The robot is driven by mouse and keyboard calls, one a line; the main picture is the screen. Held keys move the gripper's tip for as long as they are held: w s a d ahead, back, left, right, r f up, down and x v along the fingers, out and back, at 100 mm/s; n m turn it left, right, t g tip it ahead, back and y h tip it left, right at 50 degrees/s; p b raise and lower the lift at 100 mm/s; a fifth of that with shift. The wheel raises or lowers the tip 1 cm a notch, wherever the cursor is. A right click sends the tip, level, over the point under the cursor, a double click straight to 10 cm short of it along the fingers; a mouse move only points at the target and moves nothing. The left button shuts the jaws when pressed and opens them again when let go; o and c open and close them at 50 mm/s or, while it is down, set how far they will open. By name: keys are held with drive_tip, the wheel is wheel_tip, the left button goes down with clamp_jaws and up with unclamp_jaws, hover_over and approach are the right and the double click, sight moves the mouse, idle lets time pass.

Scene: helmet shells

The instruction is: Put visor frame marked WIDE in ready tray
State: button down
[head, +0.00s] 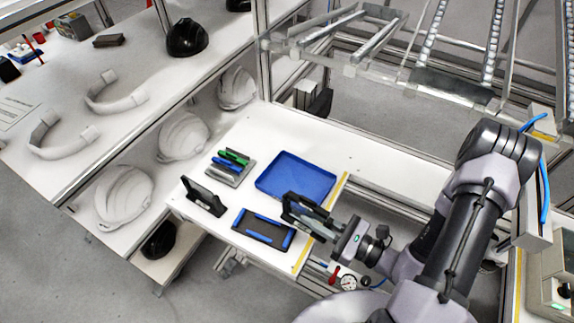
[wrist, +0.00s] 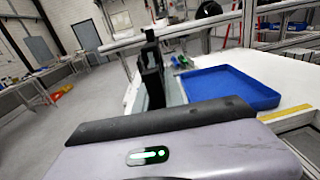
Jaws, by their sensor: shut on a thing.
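My gripper (head: 312,218) is shut on a dark frame (head: 293,206), held above the table beside the front right edge of the blue tray (head: 297,178). No WIDE marking is readable on the frame. The wrist view shows a dark upright shape (wrist: 151,77), which I cannot tell as finger or frame. The blue tray (wrist: 228,87) lies to its right there and looks empty. I see no label on the tray.
A black fixture with blue edges (head: 263,230) lies in front of the tray. A black upright plate (head: 203,197) stands to its left. A grey rack with green and blue items (head: 231,166) is behind. White helmet shells (head: 183,136) line the left shelf.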

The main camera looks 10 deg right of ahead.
drive_tip(key=shift+w+f, duration=0.1)
drive_tip(key=shift+w, duration=0.1)
drive_tip(key=w+b, duration=0.1)
drive_tip(key=w, duration=0.3)
drive_tip(key=w+d+f+b, duration=0.1)
drive_tip(key=w, duration=0.4)
drive_tip(key=w+d+b, duration=0.1)
drive_tip(key=w, duration=0.4)
drive_tip(key=shift+w+d+f, duration=0.1)
drive_tip(key=shift+w+f, duration=0.1)
wheel_tip(320, 180, down, 4)
drive_tip(key=shift+w+r+b, duration=0.1)
drive_tip(key=shift+r+b, duration=0.05)
drive_tip(key=shift+b, duration=1.05)
drive_tip(key=shift+r, duration=0.15)
drive_tip(key=c, duration=1.8)
unclamp_jaws()
drive_tip(key=shift+f, duration=0.2)
drive_tip(key=shift+c, duration=0.2)
drive_tip(key=o, duration=0.4)
drive_tip(key=shift+c, duration=0.2)
drive_tip(key=shift+o, duration=0.4)
drive_tip(key=shift+r, duration=0.1)
